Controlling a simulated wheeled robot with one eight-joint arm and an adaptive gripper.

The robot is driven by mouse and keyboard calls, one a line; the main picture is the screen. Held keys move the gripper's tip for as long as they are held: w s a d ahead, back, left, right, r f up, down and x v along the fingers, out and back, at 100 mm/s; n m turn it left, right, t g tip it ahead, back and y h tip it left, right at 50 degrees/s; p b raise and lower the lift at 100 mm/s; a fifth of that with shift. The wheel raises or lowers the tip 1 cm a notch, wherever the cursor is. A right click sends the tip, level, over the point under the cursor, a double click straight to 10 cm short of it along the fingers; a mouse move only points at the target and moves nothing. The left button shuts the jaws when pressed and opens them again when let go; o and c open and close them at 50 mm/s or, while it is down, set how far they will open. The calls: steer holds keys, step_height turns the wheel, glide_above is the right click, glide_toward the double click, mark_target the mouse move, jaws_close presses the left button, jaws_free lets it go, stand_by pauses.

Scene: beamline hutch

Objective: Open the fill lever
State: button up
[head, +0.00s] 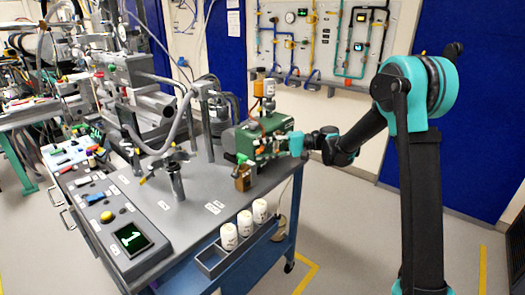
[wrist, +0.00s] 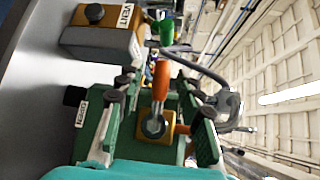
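An orange-handled lever (wrist: 161,82) rises from a brass-coloured block with a round pivot on the green unit, in the middle of the wrist view. No readable label names it as the fill lever. My gripper (wrist: 160,92) has its two fingers apart, one on each side of the lever. I see a gap on both sides, so the fingers do not appear to touch it. In the head view my gripper (head: 298,143) is at the right side of the green unit (head: 258,142); the lever is hard to make out there.
A brass box with a VENT label (wrist: 124,18) stands close by; the brass box (head: 242,178) also shows at the bench edge. White cups (head: 245,223) stand in a rack on the front edge. A panel with a lit display (head: 131,238) is at left. Floor at right is clear.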

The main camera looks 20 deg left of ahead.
jaws_close()
stand_by(0.3)
steer(key=shift+f, duration=0.1)
stand_by(0.4)
steer(key=shift+f+n+t+h, duration=0.45)
steer(key=shift+n+t+h, duration=0.25)
steer(key=shift+n+h, duration=0.2)
steer(key=shift+w+d+f+n+t+h, duration=0.1)
steer(key=shift+w+f+n+t+h, duration=0.1)
steer(key=shift+f+n+t+h, duration=0.45)
steer(key=shift+r+t, duration=0.1)
steer(key=shift+t, duration=0.15)
jaws_free()
